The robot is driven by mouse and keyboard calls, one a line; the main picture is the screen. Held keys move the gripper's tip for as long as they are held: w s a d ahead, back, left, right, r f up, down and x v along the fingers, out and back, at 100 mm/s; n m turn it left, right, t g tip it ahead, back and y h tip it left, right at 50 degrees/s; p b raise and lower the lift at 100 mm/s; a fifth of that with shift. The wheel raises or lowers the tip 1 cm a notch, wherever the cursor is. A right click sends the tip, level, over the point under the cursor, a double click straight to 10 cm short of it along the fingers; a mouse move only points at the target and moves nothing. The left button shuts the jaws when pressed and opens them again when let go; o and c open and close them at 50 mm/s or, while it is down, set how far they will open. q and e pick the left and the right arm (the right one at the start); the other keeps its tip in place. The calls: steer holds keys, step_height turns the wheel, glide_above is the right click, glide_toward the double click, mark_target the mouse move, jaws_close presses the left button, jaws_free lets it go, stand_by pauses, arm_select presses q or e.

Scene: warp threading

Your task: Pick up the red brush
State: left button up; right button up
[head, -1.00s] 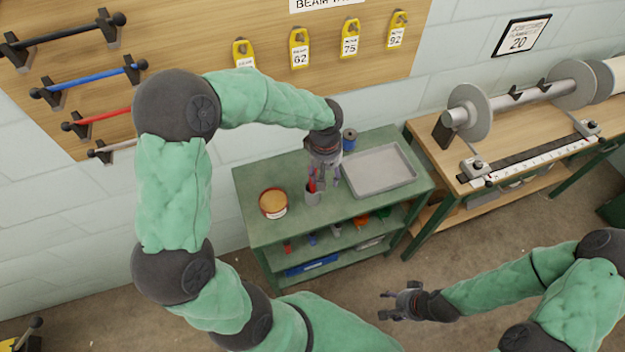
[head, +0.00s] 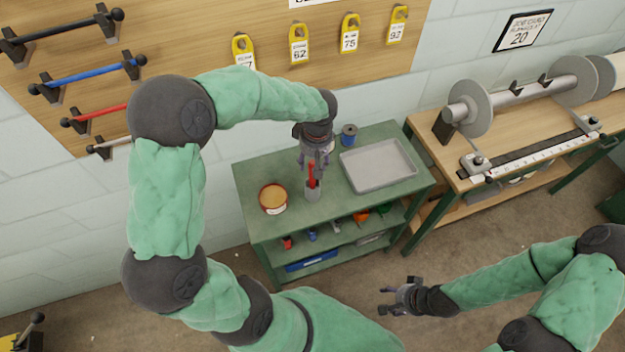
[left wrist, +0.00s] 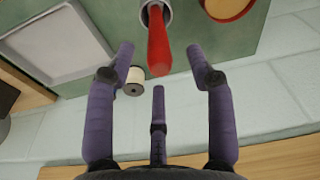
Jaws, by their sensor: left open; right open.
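The red brush (head: 311,174) stands in a small grey cup (head: 312,192) on the green cart. It also shows in the left wrist view (left wrist: 158,42), its red handle pointing toward the camera, with its lower end hidden in the cup (left wrist: 155,10). My left gripper (head: 315,162) is at the brush, just behind it in the head view. In the left wrist view its fingers (left wrist: 160,62) are spread wide, with the red handle between the two outer fingertips and no clear contact. My right gripper (head: 386,299) is open and empty, in front of the cart.
The lower shelf holds small items. A wooden bench (head: 425,131) is at right.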

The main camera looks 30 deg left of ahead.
arm_select(q)
glide_above(312, 180)
steer(key=w, duration=0.1)
steer(key=f, duration=0.4)
steer(key=shift+a+b, duration=0.25)
steer(key=shift+b, duration=0.1)
jaws_close()
